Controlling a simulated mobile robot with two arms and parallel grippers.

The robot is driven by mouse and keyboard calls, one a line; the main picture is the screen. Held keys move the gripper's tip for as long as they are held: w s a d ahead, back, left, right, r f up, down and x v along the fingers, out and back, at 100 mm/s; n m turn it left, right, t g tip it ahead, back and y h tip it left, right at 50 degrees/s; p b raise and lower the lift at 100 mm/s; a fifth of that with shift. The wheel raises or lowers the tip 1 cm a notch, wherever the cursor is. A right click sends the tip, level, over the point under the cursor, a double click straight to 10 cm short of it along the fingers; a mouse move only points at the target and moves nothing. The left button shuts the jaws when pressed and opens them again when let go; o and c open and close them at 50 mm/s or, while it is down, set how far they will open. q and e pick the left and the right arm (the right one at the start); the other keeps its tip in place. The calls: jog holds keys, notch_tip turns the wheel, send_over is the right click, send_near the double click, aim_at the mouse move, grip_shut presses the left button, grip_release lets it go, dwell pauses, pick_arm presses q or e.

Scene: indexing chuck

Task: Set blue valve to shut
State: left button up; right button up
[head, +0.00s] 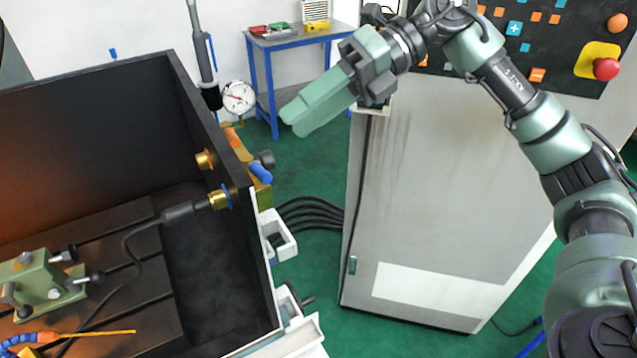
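The blue valve handle (261,173) sits on a brass block on the outer right side of the black-walled machine enclosure. It slants down to the right, with a black knob (267,159) just above it. An orange handle (232,138) is further up on the same brass block. My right gripper (292,121) is up and to the right of the blue handle in the picture, apart from it. Its green fingers lie together with no gap showing, and nothing is held. My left gripper is out of view.
The enclosure's black wall (192,105) stands beside the valve. A pressure gauge (238,97) and a grey pole (201,45) rise above it. A pale cabinet (440,190) stands to the right. Black hoses (312,215) cross the green floor. A blue table (290,42) is behind.

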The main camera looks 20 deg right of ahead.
jog(key=w+f+m+t+y, duration=0.3)
jog(key=w+f+m+t, duration=0.15)
jog(key=w, duration=0.35)
jog(key=w+f+m+t+y, duration=0.3)
jog(key=w+m, duration=0.3)
jog(key=w, duration=0.2)
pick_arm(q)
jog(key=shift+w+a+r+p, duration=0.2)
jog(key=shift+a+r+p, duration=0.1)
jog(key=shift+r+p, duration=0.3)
pick_arm(e)
jog(key=w+d+f+m+t+h, duration=0.2)
jog(key=f+m, duration=0.3)
jog(key=f, duration=0.3)
jog(key=w+d+f+m+t+h, duration=0.1)
jog(key=d+f+m+t+h, duration=0.1)
jog(key=f, duration=0.6)
jog(key=w+d+f+m+t+h, duration=0.2)
jog(key=f+m+t+h, duration=0.2)
jog(key=f+m, duration=0.4)
jog(key=shift+w+d+f+h, duration=0.2)
jog(key=shift+w+f+h, duration=0.1)
jog(key=shift+f+h, duration=0.15)
